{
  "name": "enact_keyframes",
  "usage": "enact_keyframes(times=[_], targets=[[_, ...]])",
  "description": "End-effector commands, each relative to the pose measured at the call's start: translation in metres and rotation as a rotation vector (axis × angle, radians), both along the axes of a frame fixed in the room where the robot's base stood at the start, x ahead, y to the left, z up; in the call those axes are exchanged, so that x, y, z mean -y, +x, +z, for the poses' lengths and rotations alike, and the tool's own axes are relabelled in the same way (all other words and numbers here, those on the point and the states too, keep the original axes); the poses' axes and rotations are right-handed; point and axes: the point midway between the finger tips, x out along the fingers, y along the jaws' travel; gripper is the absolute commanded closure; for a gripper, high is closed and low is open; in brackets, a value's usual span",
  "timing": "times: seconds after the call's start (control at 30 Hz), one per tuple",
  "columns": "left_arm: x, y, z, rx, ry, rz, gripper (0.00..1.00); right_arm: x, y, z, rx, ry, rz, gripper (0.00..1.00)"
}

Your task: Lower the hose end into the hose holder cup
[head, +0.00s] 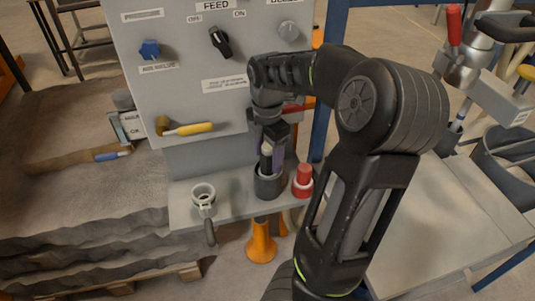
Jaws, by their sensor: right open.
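The dark grey holder cup (267,186) stands on the narrow shelf below the control panel. A pale rounded piece, which looks like the hose end (266,151), shows upright just above the cup's mouth. Its lower part is hidden, and I cannot tell how deep it sits in the cup. My right gripper (270,160) points down over the cup, with its fingers around or beside the pale piece. It is open, and its arm covers much of the right side. My left gripper is not in view.
A red fitting (303,178) stands close to the cup's right. A ring holder with a dark handle (204,198) is on the shelf's left. The panel (190,95) with knobs and a yellow-handled lever (190,129) rises behind. An orange cone (261,243) is below.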

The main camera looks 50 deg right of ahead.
Motion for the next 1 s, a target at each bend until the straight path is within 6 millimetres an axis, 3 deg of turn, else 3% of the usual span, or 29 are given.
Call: enact_keyframes(times=[0.17, 0.53, 1.0], targets=[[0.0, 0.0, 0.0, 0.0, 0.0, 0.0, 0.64, 0.001, 0.001, 0.015, 0.005, -0.001, 0.0, 0.39], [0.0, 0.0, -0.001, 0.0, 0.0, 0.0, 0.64, 0.001, 0.001, 0.071, 0.004, -0.001, -0.001, 0.39], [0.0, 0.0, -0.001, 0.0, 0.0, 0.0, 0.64, 0.0, 0.0, 0.077, 0.001, 0.0, 0.0, 0.39]])
